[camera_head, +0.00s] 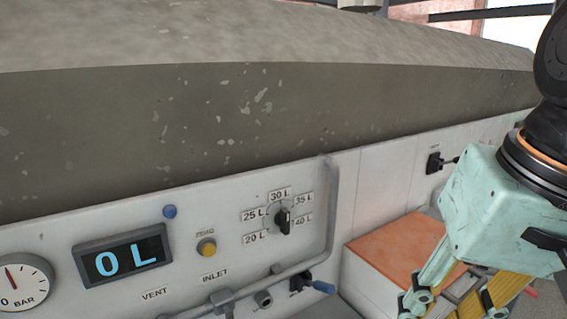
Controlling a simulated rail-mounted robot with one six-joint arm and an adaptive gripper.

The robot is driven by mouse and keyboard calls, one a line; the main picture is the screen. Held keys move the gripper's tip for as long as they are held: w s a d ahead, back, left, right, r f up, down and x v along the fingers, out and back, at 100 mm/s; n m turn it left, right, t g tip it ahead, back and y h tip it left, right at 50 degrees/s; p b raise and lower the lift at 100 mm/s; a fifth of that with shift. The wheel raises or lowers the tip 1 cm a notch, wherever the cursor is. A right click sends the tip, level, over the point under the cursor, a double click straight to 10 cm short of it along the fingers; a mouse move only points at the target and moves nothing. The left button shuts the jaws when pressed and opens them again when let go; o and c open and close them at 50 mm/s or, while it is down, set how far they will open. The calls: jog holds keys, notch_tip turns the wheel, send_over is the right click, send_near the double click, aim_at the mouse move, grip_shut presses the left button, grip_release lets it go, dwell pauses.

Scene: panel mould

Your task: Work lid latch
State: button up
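My gripper (450,297) is at the lower right, a mint-green body with yellow-and-black parts, pointing down. Its finger ends are cut off by the bottom edge, so I cannot tell whether it is open or holds anything. Behind it and to its left is a box with an orange top (385,243). My gripper covers the box's right side. A small black lever (434,163) sits on the light wall panel above the box, apart from my gripper. I cannot make out which part is the lid latch.
A grey panel carries a round gauge (22,285), a display (123,256) reading 0 L, a yellow button (207,248) and a rotary knob (283,220). A pipe (328,215) and a blue-handled valve (319,286) stick out. A large grey mould (230,115) overhangs.

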jog(key=shift+s+d+n+t+h, duration=0.25)
jog(key=shift+s+d+n+t, duration=0.15)
jog(key=shift+s+n, duration=0.35)
jog(key=shift+s+d+n+t+h, duration=0.3)
jog(key=shift+s+d+n, duration=0.25)
jog(key=shift+s, duration=0.35)
